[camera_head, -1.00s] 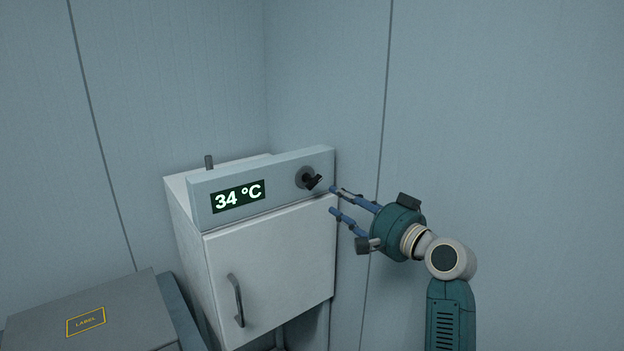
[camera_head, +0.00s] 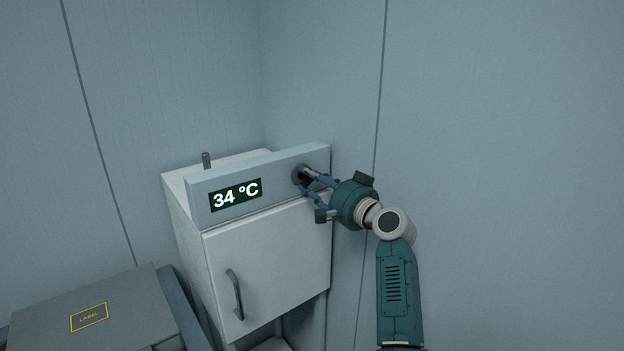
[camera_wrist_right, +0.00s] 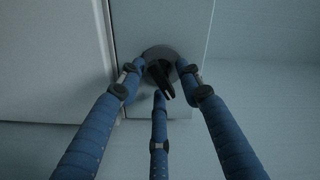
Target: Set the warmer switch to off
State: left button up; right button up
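The warmer (camera_head: 262,255) is a white cabinet with a grey front panel (camera_head: 285,170). Its lit display (camera_head: 236,195) reads 34 °C. The warmer switch, a black rotary handle on a round grey base, sits at the panel's right end and is mostly hidden by my fingers in the head view. In the right wrist view the switch handle (camera_wrist_right: 160,78) points down and slightly right. My right gripper (camera_head: 309,181) is at the switch, its blue fingers spread around the handle with gaps visible, so it is open. My left gripper is not in view.
The warmer's door has a grey handle (camera_head: 235,294). A short grey peg (camera_head: 206,161) stands on top. A grey box with a yellow label (camera_head: 89,317) is at the lower left. Walls stand close behind and to the right of the warmer.

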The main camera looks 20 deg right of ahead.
grip_shut()
jog(key=shift+f, duration=0.1)
jog(key=shift+f+n+b, duration=0.1)
jog(key=shift+n+b, duration=0.6)
jog(key=shift+b, duration=0.25)
jog(key=n+b, duration=0.2)
jog(key=shift+d+b, duration=0.1)
jog(key=shift+b, duration=0.2)
jog(key=n+b, duration=0.3)
jog(key=n, duration=0.1)
jog(key=shift+n, duration=0.4)
jog(key=shift+r+n+b, duration=0.2)
jog(key=shift+n+b, duration=0.3)
jog(key=shift+n, duration=0.4)
jog(key=shift+r+n+b, duration=0.2)
jog(key=shift+n+b, duration=0.25)
jog(key=shift+n, duration=0.45)
